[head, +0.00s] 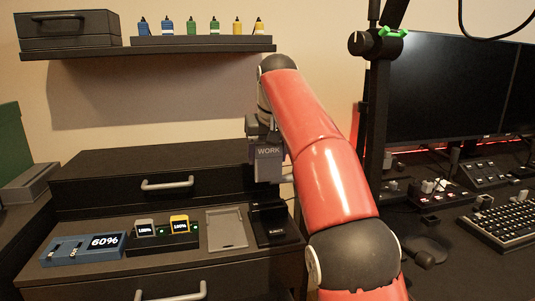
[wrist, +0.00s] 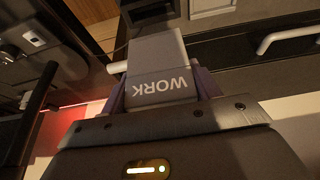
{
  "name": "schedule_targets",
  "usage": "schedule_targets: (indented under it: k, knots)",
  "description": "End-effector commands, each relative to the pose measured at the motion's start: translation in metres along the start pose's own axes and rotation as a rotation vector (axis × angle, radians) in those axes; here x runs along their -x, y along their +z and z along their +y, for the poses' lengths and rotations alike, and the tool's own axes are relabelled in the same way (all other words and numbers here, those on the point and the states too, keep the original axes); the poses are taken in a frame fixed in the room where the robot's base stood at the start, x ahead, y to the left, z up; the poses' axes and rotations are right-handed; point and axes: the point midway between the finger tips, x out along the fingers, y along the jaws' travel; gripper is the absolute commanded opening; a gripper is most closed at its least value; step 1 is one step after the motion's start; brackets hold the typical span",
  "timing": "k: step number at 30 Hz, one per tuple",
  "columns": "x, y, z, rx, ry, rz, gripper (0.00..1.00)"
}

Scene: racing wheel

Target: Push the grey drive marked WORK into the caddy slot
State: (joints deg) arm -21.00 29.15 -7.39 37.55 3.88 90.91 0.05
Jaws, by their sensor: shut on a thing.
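The grey drive marked WORK (head: 268,166) hangs upright in the head view, with its label facing out. My gripper (head: 265,145) is shut on its upper end. In the wrist view the drive (wrist: 157,65) sits between the two fingers of my gripper (wrist: 160,90), its WORK label upside down. A black caddy (head: 278,232) with small white lettering stands on the cabinet ledge, below the drive in the picture. Its back part rises behind the lettered front. I cannot make out the slot opening clearly. The drive looks apart from the caddy, above it.
A grey tray (head: 227,232) lies left of the caddy. A drawer handle (head: 167,184) sticks out behind. A monitor stand (head: 376,140) is at right.

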Motion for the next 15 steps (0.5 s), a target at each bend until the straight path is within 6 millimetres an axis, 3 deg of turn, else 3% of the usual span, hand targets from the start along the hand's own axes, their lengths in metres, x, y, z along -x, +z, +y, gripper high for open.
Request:
schedule_targets:
  k: [15]
  knots:
    - [-0.042,0.018,0.000,-0.001,0.000,0.000,0.35]
